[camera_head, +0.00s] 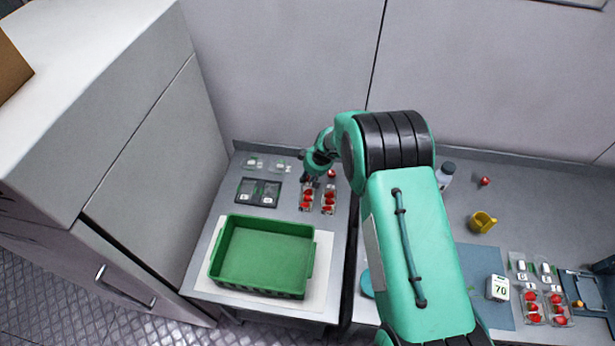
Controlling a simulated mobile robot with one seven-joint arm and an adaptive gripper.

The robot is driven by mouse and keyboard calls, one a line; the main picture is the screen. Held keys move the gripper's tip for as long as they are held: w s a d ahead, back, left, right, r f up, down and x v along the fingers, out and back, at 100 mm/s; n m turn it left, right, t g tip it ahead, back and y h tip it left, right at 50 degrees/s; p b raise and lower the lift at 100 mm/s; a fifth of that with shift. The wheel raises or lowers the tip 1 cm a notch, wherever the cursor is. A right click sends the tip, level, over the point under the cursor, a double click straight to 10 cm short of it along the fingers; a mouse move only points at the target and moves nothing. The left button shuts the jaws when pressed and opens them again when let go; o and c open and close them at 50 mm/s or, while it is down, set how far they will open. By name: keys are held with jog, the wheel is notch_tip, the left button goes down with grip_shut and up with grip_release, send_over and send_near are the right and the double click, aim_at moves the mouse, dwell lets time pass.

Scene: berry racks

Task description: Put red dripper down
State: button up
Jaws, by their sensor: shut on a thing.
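My gripper (313,181) is at the back of the left counter, low over the far end of two clear racks of red berries. It is small and partly hidden by its own wrist. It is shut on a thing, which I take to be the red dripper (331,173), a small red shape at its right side. The exact contact is too small to make out. I cannot tell whether the dripper touches the counter. Another small red item (484,181) lies alone on the right counter.
The left berry rack (306,208) and right berry rack (328,211) stand just in front of my gripper. A green crate (228,247) sits on a white mat (204,276). A dark tray (258,184) is to the left. A yellow cup (483,222) and grey bottle (445,176) stand right.

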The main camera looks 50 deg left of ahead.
jog(key=shift+f, duration=0.15)
jog(key=o, duration=0.7)
jog(key=shift+o, duration=0.2)
jog(key=shift+r, duration=0.3)
jog(key=v, duration=1.1)
jog(key=shift+d+r, duration=0.2)
jog(key=shift+r, duration=0.15)
jog(key=shift+w, duration=0.1)
